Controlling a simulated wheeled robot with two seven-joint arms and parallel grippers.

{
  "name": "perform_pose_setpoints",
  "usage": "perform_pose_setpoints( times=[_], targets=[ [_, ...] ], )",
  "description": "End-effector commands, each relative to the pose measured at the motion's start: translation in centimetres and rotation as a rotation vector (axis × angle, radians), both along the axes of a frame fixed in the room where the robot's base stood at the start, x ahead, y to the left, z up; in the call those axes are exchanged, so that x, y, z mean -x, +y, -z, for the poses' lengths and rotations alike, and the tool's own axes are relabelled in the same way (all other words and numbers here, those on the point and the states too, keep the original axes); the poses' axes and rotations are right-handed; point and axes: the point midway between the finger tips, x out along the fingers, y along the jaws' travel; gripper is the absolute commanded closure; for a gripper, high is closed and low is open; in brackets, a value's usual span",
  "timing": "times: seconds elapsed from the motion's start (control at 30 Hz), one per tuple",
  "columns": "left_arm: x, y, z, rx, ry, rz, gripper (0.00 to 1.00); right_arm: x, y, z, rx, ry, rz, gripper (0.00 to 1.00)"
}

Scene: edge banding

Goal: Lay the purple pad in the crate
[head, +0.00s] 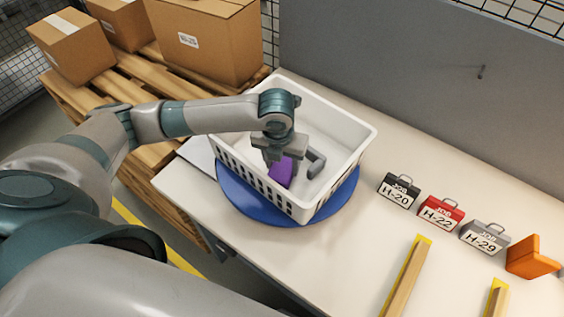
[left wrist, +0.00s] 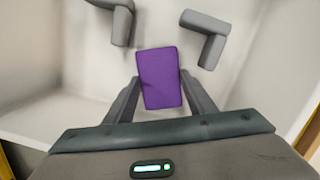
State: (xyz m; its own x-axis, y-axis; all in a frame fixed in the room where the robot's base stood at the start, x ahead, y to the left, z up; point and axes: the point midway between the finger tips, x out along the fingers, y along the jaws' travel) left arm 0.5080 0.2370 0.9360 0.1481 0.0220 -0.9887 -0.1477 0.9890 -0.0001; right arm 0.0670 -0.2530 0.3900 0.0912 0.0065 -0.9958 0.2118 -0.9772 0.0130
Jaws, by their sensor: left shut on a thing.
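The purple pad (head: 281,173) is held in my left gripper (head: 276,163), inside the walls of the white crate (head: 336,180). In the left wrist view the purple pad (left wrist: 159,76) sits between the two grey fingers of my left gripper (left wrist: 160,88), and the crate's pale floor (left wrist: 152,25) lies beyond it. I cannot tell whether the pad touches the floor. The crate stands on a round blue disc (head: 237,201). My right gripper is not in view.
Two grey L-shaped pieces (left wrist: 122,22) (left wrist: 212,45) lie in the crate, one to each side of the pad.

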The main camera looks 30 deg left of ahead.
Motion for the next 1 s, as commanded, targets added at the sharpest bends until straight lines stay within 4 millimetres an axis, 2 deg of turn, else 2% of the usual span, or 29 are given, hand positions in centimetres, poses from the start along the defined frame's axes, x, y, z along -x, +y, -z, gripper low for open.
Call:
perform_pose_setpoints(
  times=[0.17, 0.2, 0.27, 0.3, 0.73, 0.87, 1.0],
  targets=[
    [0.0, 0.0, 0.2, 0.0, 0.0, 0.0, 0.71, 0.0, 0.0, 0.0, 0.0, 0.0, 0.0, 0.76],
    [0.0, 0.0, 0.3, 0.0, 0.0, 0.0, 0.48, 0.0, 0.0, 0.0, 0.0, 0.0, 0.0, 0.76],
    [0.0, 0.0, 0.2, 0.0, 0.0, 0.0, 0.33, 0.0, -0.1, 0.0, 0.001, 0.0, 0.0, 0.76],
    [0.0, 0.0, 0.2, 0.0, 0.0, 0.0, 0.31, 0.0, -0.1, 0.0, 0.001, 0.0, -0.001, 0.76],
    [0.0, 0.0, -0.3, 0.0, -0.001, 0.0, 0.31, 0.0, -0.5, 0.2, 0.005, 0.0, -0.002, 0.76],
    [0.1, 0.0, -1.4, 0.001, -0.003, 0.0, 0.31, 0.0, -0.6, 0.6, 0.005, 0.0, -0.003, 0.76],
    [0.3, -0.1, -3.3, 0.0, -0.004, 0.001, 0.31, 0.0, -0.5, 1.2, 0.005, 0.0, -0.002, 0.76]
  ],
)
